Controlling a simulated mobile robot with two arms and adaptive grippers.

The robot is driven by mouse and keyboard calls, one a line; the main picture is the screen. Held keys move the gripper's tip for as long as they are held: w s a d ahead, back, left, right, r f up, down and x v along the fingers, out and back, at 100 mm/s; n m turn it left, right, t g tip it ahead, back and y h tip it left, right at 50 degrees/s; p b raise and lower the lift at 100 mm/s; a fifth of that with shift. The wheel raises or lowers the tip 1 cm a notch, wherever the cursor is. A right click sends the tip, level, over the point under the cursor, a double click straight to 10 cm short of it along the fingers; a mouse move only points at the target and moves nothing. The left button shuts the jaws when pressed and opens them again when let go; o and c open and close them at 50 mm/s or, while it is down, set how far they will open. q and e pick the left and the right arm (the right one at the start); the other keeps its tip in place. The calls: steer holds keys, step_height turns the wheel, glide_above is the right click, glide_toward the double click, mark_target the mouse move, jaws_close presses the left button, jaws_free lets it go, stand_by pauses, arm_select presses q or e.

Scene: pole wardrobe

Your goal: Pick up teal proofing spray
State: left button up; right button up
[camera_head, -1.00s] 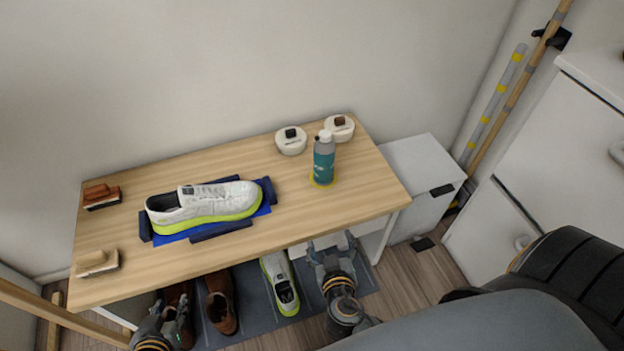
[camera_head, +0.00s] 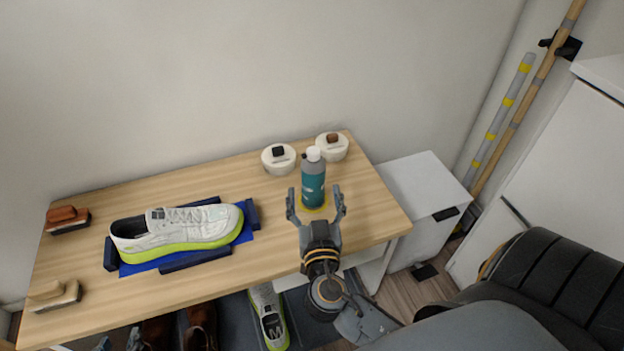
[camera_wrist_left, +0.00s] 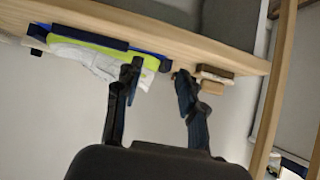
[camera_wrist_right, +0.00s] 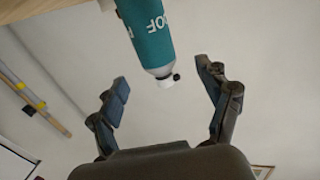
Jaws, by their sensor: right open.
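The teal proofing spray (camera_head: 313,184), a teal can with a white cap, stands upright on a yellow round spot near the right end of the wooden table. My right gripper (camera_head: 316,203) is open over the front of the table, its fingers spread towards the can from the near side. In the right wrist view the spray (camera_wrist_right: 150,38) lies ahead between the open fingers, with clear space to each finger.
Two round white tins (camera_head: 279,158) stand behind the spray. A white and lime shoe (camera_head: 175,230) rests on a blue mat with dark bars, left of the can. Two brushes (camera_head: 67,219) lie at the far left. A white cabinet (camera_head: 420,190) stands right of the table.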

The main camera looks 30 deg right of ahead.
mark_target(314, 177)
steer(key=x, duration=0.2)
steer(key=shift+w+d, duration=0.5)
steer(key=shift+w, duration=0.1)
steer(key=x, duration=0.4)
steer(key=shift+w+d, duration=0.2)
steer(key=shift+d, duration=0.05)
arm_select(q)
steer(key=shift+s+a+f+g, duration=0.2)
steer(key=shift+s+f+g, duration=0.25)
steer(key=shift+s+f, duration=0.15)
steer(key=shift+s+a+f+g, duration=0.2)
steer(key=shift+s+f+g, duration=0.25)
steer(key=shift+s, duration=0.15)
arm_select(e)
steer(key=c, duration=1.4)
steer(key=shift+r, duration=0.1)
steer(key=shift+c, duration=0.7)
arm_select(q)
steer(key=shift+p, duration=0.3)
